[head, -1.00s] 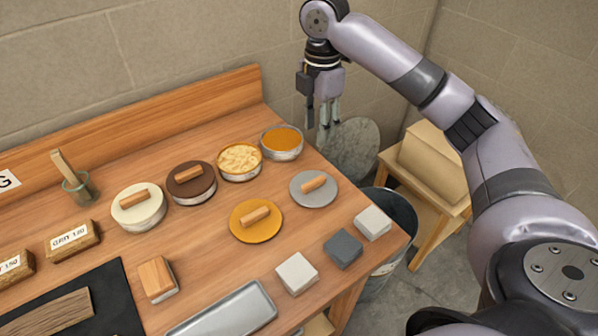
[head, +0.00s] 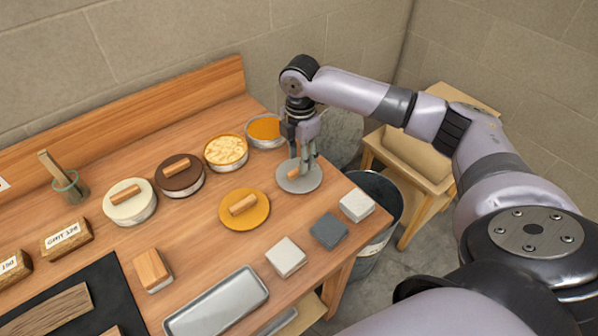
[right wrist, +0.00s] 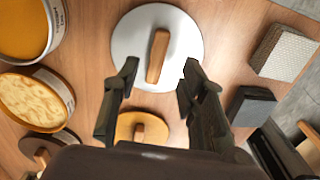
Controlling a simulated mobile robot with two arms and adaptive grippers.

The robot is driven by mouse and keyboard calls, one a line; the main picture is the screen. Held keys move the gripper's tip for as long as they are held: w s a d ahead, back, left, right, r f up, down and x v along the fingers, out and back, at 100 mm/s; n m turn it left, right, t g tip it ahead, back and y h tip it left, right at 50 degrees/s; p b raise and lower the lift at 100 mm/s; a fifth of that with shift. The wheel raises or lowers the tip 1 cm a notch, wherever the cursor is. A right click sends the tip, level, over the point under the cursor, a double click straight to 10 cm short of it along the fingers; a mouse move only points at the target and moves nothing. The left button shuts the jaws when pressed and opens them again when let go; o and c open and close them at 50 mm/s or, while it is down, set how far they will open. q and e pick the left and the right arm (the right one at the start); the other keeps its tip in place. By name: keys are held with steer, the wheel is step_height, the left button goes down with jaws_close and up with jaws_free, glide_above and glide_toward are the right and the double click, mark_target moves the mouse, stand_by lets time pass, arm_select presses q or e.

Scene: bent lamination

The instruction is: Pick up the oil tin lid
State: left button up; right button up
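A round grey lid (head: 312,180) with a wooden bar handle lies flat on the bench near its right end. It also shows in the right wrist view (right wrist: 188,42), where it looks pale. My right gripper (head: 305,166) points down over this lid and is open. In the right wrist view its fingers (right wrist: 160,75) stand on either side of the handle, which nothing visibly grips. An open tin of orange liquid (head: 265,130) stands behind the lid. An orange-yellow lid (head: 255,217) lies to the left. My left gripper is out of view.
An open tin of pale yellow paste (head: 226,150), a brown-lidded tin (head: 180,173) and a cream-lidded tin (head: 130,203) line the back. Small blocks (head: 328,231) and a metal tray (head: 216,303) lie in front. A bucket (head: 381,205) stands off the bench's right end.

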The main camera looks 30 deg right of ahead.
steer(key=f, duration=0.2)
steer(key=shift+w+f+p, duration=0.2)
steer(key=shift+f+p, duration=0.1)
steer(key=shift+f, duration=0.55)
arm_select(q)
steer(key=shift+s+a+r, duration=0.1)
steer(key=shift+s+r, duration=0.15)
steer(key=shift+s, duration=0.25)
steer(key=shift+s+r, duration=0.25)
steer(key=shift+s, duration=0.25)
arm_select(e)
steer(key=shift+c, duration=0.5)
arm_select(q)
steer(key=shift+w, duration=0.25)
arm_select(e)
jaws_close()
